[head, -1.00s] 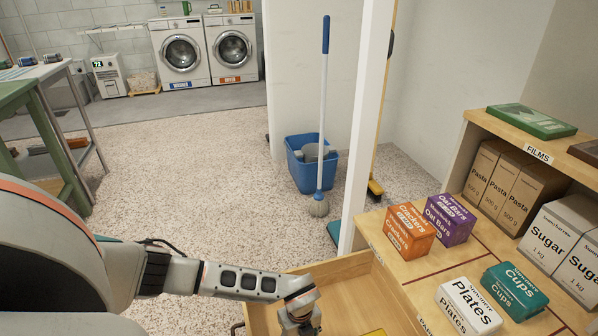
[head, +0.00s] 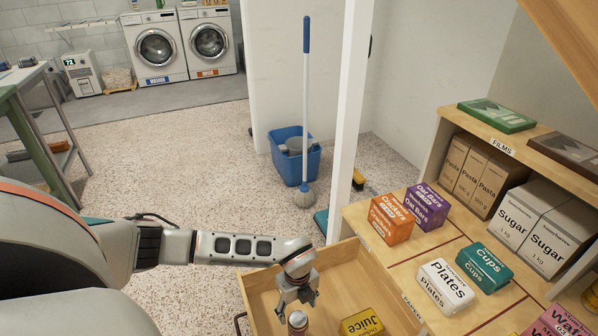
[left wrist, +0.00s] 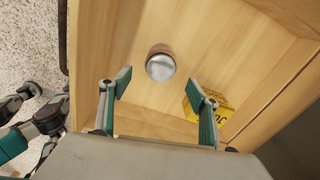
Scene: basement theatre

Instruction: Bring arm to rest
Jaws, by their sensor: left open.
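My left arm (head: 225,246) comes in from the left in the head view. Its gripper (head: 298,288) points down over the open wooden drawer (head: 259,290). In the left wrist view the two teal fingers (left wrist: 157,90) are spread apart with nothing between them. A small round-topped container (head: 297,321) stands in the drawer just below the gripper; in the left wrist view its pale top (left wrist: 160,67) shows beyond the fingertips. A yellow juice box (head: 362,323) lies in the drawer to the right, partly behind a finger in the left wrist view. My right gripper does not show.
A white post (head: 347,120) rises behind the drawer. A blue mop bucket (head: 295,157) stands on open floor beyond.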

